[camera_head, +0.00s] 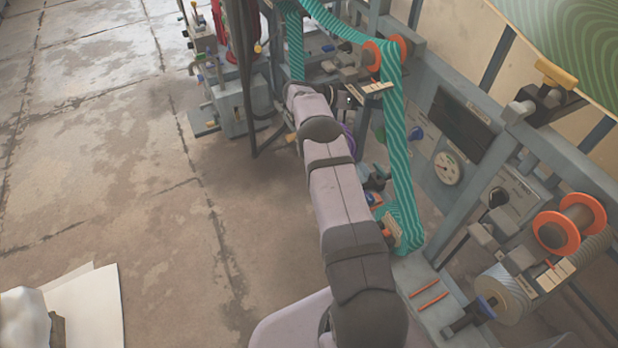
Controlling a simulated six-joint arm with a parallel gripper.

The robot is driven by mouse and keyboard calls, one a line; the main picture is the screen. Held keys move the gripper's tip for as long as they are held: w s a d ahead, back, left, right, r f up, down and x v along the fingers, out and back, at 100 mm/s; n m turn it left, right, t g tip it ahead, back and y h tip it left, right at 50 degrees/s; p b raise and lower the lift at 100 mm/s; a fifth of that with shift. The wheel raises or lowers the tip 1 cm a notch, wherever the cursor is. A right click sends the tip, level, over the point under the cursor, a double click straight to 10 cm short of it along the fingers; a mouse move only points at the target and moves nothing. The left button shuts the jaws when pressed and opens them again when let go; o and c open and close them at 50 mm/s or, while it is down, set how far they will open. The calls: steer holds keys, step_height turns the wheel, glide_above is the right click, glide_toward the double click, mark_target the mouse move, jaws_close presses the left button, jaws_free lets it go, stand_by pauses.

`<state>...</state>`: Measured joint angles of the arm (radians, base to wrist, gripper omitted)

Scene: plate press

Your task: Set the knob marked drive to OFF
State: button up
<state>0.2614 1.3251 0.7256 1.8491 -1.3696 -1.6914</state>
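A control panel (520,195) on the right side of the press frame carries a black round knob (497,197). Its lettering is too small to read, so I cannot tell whether this is the drive knob or where it points. My arm reaches from the bottom middle up toward the press. I cannot make out my gripper; the far end of my arm is hidden behind its own links and the machine parts.
A teal striped web (397,140) runs down beside my arm from an orange-flanged roller (374,54). A dark screen (460,124) is above the gauge. Orange-flanged spools (569,226) and a grey roll (503,293) stand at right. The floor at left (100,180) is largely clear.

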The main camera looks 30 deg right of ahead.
steer(key=s+a+m+t+h+p, duration=0.1)
steer(key=s+a+m+t+p, duration=0.35)
steer(key=a+m+t, duration=0.55)
step_height(320, 180, down, 9)
steer(key=w+a+n+g+y, duration=0.1)
steer(key=w+a+n+y, duration=0.1)
steer(key=a+n+y, duration=0.3)
steer(key=s+a+f+n+g+y+b, duration=0.2)
steer(key=s+a+f+n+y, duration=0.2)
steer(key=a+f+y, duration=0.3)
steer(key=a+f+n, duration=0.1)
steer(key=a, duration=0.2)
steer(key=shift+s+f, duration=0.15)
steer(key=shift+s, duration=0.05)
stand_by(1.5)
steer(key=shift+a, duration=0.1)
